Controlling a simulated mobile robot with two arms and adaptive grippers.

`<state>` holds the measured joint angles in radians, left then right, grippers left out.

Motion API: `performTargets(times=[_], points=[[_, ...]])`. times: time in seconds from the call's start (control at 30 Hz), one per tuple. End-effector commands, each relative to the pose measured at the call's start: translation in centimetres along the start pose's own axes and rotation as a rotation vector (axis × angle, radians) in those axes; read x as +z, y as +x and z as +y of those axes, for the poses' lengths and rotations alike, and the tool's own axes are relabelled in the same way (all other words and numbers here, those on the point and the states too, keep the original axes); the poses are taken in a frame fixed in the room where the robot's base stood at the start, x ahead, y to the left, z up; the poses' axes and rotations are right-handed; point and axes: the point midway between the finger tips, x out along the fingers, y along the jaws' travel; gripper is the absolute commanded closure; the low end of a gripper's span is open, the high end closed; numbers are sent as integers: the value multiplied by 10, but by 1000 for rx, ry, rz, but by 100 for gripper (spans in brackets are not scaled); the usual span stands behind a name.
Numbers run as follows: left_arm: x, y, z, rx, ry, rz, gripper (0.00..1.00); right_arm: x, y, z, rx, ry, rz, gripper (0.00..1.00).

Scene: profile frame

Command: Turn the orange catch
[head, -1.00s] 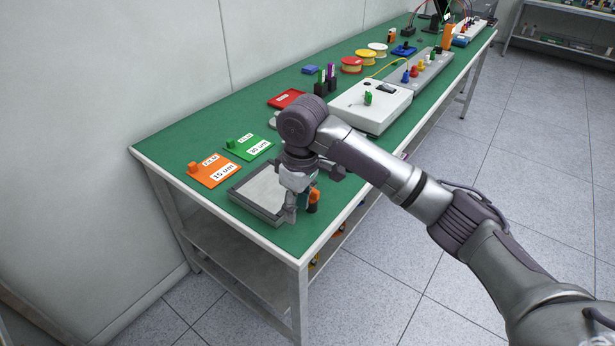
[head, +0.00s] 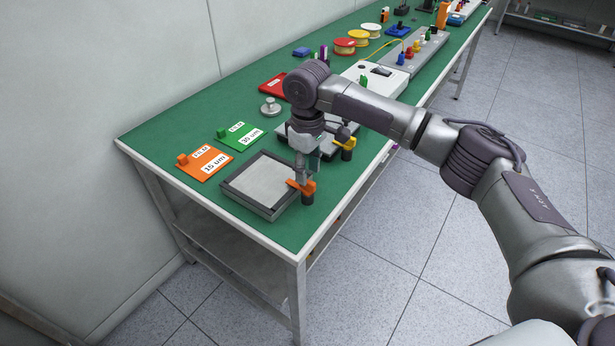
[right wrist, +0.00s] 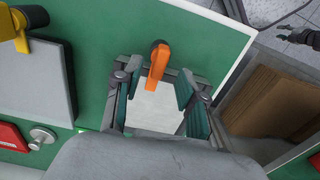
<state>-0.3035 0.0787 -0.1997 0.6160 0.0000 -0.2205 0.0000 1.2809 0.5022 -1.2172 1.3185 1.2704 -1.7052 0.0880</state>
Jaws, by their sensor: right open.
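The orange catch (head: 302,187) sits on a dark round post at the near right edge of a grey frame (head: 232,193) with a pale panel, on the green table. In the right wrist view the orange catch (right wrist: 157,66) lies between the open fingertips of my right gripper (right wrist: 157,88), with room on both sides and no contact seen. In the head view my right gripper (head: 305,172) points down just above and beside the catch, partly covering it. My left gripper is not in view.
A second grey frame with a yellow catch (head: 345,138) stands behind my right gripper. Orange (head: 206,163) and green (head: 240,136) film cards lie left of it. A metal knob (head: 271,108) and red card (head: 282,83) lie farther back. The table's front left corner is clear.

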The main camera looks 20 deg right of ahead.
Motion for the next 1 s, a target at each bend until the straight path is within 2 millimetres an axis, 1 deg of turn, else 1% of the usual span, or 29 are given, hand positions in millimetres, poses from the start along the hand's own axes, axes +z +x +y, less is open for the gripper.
performTargets(times=[0.03, 0.2, 0.33, 0.57, 0.67, 0.8, 0.83, 1.0], points=[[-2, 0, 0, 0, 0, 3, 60, 1, 9, 0, -1, 0, -3, 59], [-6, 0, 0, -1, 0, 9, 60, 0, 26, 0, 1, 0, 0, 59], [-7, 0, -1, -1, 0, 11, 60, 0, 30, 0, 1, 0, 0, 59], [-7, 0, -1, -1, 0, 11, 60, 0, 31, 0, 1, 0, 0, 59], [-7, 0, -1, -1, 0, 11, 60, 0, 31, 0, 1, 0, 0, 74], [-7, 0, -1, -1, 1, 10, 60, 0, 30, 0, 1, 0, 0, 98], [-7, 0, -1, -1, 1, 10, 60, 0, 30, 0, 1, 0, 0, 100], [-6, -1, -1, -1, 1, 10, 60, 0, 30, 0, 1, 0, 0, 100]])
